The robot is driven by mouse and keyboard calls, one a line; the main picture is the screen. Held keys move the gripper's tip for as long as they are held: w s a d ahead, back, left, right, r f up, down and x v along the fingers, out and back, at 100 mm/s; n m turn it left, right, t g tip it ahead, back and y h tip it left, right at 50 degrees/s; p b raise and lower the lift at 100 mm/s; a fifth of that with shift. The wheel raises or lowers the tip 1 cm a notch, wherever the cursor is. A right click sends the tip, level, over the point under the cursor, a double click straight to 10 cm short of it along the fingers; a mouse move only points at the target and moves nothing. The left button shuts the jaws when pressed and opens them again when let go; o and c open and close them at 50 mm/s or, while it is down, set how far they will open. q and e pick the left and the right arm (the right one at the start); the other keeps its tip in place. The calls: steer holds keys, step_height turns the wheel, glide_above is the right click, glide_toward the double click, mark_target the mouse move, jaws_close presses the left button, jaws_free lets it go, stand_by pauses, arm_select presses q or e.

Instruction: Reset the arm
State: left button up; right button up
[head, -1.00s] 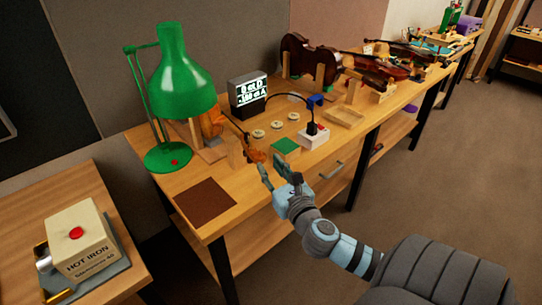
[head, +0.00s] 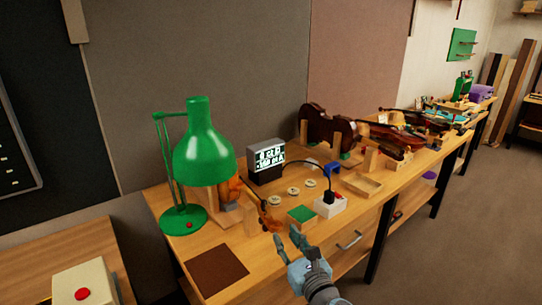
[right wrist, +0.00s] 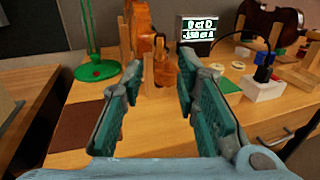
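My right gripper (head: 288,242) is in front of the violin bench (head: 165,200), near its front edge. In the right wrist view my right gripper (right wrist: 160,90) has its two green-padded fingers wide apart with nothing between them. Beyond the fingers, an orange-brown violin part (right wrist: 162,68) stands near a wooden post on the bench, and they look apart from it. My left gripper does not show in either view.
On the bench are a green lamp (head: 205,155), a display (head: 266,160), a brown mat (head: 216,268), a green-topped block (head: 301,214), a white box with a black plug (head: 330,206) and violins (head: 330,125). Floor at right is clear.

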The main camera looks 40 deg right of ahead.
stand_by(0.6)
steer(key=s+f+n+g+y, duration=0.2)
steer(key=s+f+n, duration=0.1)
steer(key=f+n, duration=1.1)
steer(key=s+f+n+g+y, duration=0.2)
steer(key=s+f+n, duration=0.1)
steer(key=f+n, duration=1.1)
steer(key=s+a+f+n+g, duration=0.3)
steer(key=s+f+n+g, duration=0.55)
steer(key=s+f, duration=1.05)
steer(key=s+a+f+n+g, duration=0.1)
steer(key=s+a+f, duration=0.1)
steer(key=s+a, duration=0.2)
steer(key=s+a+f+n+g, duration=0.2)
steer(key=s+a, duration=0.2)
steer(key=s, duration=0.5)
steer(key=shift+a+f, duration=0.35)
steer(key=shift+f, duration=0.05)
